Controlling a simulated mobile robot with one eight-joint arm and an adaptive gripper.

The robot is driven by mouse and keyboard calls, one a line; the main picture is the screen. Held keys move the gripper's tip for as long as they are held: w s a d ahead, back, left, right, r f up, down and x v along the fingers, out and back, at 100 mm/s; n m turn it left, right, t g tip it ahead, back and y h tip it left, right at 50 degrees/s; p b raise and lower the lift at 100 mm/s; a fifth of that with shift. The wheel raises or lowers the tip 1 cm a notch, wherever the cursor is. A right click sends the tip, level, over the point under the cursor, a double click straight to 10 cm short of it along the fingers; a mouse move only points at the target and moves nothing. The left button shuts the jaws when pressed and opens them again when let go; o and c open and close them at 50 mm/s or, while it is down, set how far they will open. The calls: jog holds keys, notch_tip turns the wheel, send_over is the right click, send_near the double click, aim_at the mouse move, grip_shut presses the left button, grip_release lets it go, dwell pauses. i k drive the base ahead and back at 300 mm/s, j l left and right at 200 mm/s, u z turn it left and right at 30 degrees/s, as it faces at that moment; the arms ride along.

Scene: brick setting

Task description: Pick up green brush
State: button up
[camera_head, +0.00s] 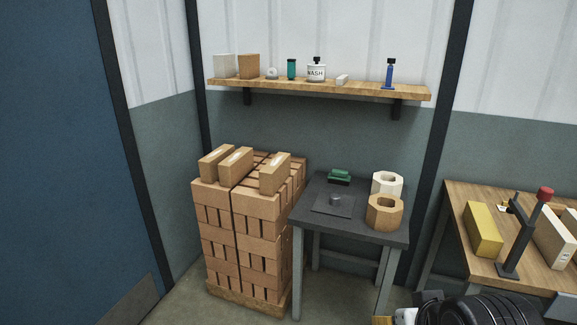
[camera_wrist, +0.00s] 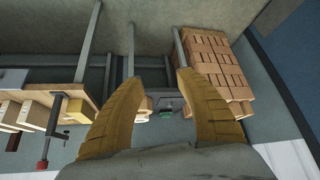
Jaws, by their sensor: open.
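The green brush (camera_head: 340,175) lies on the dark grey small table (camera_head: 385,232), near its back edge. It has a green top and a dark lower part. In the wrist view a small green shape, likely the brush (camera_wrist: 167,114), shows between the fingers, partly unclear at this size. My gripper (camera_wrist: 159,77) has two tan curved fingers spread wide, with nothing between them. It is well away from the table. In the head view part of my arm shows at the bottom right.
A cream octagonal block (camera_head: 387,184) and a tan one (camera_head: 384,212) stand right of the brush. A dark plate (camera_head: 322,206) with a small cylinder lies in front of it. A brick stack (camera_head: 243,225) stands left. A wooden shelf (camera_head: 300,87) hangs above; a workbench (camera_head: 462,205) is right.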

aim_at(337, 176)
jog(key=i+u, duration=0.1)
jog(key=i, duration=0.4)
jog(key=i+l+u, duration=0.15)
jog(key=i, duration=0.35)
jog(key=i+u, duration=0.1)
jog(key=i, duration=0.4)
jog(key=i+l+u, duration=0.1)
jog(key=i+l, duration=0.15)
jog(key=i, duration=0.25)
jog(key=i+l+u, duration=0.1)
jog(key=i, duration=0.4)
